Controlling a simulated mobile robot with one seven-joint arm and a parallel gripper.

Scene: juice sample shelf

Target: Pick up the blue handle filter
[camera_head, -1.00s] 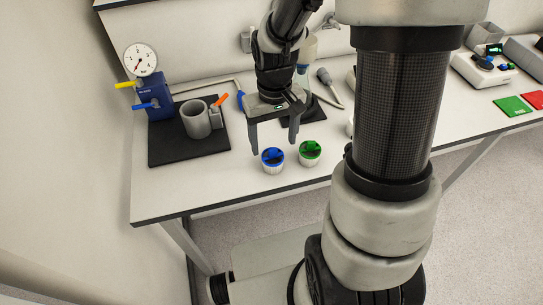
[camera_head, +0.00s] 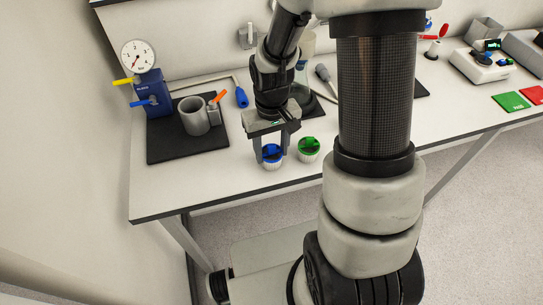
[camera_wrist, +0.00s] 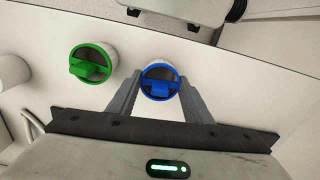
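The blue handle filter (camera_head: 271,156) is a white ribbed cup with a blue rim and blue handle, standing upright on the white table near its front edge. It also shows in the wrist view (camera_wrist: 160,84), between my two fingers. My gripper (camera_head: 270,152) is lowered over it, with one finger on each side. The fingers are apart, and in the wrist view (camera_wrist: 160,95) small gaps seem to show beside the handle. A similar filter with a green rim and handle (camera_head: 309,148) stands just to the right, and at left in the wrist view (camera_wrist: 92,64).
A black mat (camera_head: 162,150) at left holds a grey cup (camera_head: 194,117) and a blue block (camera_head: 155,95) with a gauge. Green (camera_head: 511,102) and red (camera_head: 533,95) pads lie far right. The table's front left is clear.

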